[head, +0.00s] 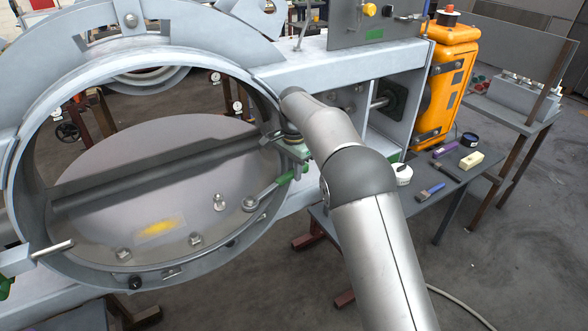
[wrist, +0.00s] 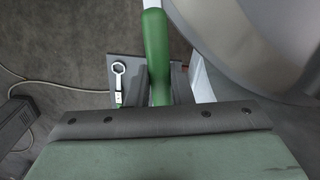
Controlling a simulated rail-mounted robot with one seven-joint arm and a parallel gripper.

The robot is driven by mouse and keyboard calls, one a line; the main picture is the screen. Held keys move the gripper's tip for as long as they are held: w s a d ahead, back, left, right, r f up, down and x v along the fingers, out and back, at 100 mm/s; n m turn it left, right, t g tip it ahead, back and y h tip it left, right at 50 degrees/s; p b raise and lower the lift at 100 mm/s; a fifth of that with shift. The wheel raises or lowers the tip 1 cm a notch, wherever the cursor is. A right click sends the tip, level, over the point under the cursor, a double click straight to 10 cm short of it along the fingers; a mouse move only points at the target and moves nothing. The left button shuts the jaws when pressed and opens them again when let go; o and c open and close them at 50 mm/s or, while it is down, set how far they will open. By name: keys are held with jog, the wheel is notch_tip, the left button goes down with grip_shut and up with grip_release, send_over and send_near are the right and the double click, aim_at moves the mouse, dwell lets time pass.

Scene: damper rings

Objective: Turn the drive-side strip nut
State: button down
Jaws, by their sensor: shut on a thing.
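My gripper (head: 298,158), partly hidden by my arm, is at the right rim of the damper ring (head: 26,190). It is shut on a green-handled wrench (head: 275,189); the green handle (wrist: 157,52) also shows in the wrist view. The wrench slants down and left, its head at the rightmost strip nut (head: 249,203), nearest the drive side. I cannot tell whether the head is seated on that nut. Other strip nuts (head: 195,239) sit along the lower part of the pale disc (head: 110,215). The wrist view also shows a second, ring-ended wrench (wrist: 118,72) on a grey surface.
A grey bench (head: 455,180) at the right holds brushes, a white tub (head: 401,174) and small items. An orange box (head: 447,80) stands behind it. The steel frame (head: 340,65) is close to my arm. A rod (head: 53,248) sticks out at the ring's lower left.

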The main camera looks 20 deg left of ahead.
jog(key=shift+a+r, duration=0.1)
jog(key=shift+r, duration=0.7)
dwell(0.4)
jog(key=shift+r, duration=1.5)
